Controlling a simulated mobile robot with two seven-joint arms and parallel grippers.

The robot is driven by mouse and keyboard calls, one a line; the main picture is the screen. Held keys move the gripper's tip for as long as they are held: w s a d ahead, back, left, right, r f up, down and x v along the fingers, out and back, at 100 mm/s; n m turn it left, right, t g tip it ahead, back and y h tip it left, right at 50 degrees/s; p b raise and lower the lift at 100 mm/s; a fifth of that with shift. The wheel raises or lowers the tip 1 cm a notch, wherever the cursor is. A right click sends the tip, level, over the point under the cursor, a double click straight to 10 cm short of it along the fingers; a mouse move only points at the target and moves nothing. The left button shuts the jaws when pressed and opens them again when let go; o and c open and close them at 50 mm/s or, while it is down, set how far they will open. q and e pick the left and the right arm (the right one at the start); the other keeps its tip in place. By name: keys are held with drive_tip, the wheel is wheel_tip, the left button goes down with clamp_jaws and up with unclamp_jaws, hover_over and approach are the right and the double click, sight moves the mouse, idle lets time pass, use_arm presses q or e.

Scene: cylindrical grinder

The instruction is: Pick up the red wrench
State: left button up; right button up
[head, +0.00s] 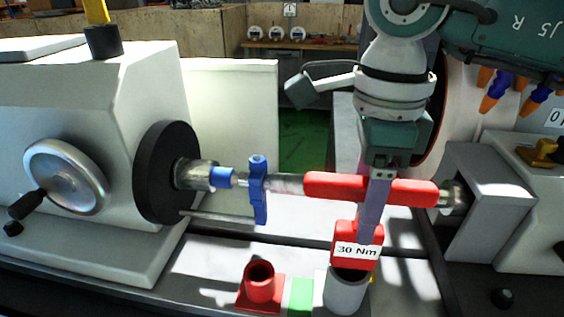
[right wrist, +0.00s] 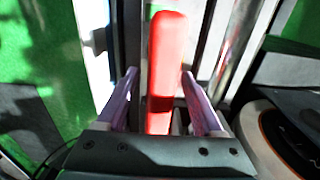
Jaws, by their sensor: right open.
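A long red bar, which looks like the red wrench's handle (head: 330,186), lies level across the middle of the head view with a metal shaft on its left. My right gripper (head: 368,238) points down at it from above, one finger crossing in front of the bar. In the right wrist view the red bar (right wrist: 166,50) runs between the two spread fingers (right wrist: 158,76), with a gap on each side. The right gripper is open. The far finger is hidden in the head view. My left gripper is out of view.
A red block labelled 30 Nm (head: 345,251) stands behind the fingertips by a grey cup (head: 346,295). A red cup (head: 261,285) is to the left. A blue clamp (head: 258,190) and black wheel (head: 160,172) lie left; a grey housing (head: 485,195) lies right.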

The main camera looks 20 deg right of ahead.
clamp_jaws()
idle(0.6)
idle(0.8)
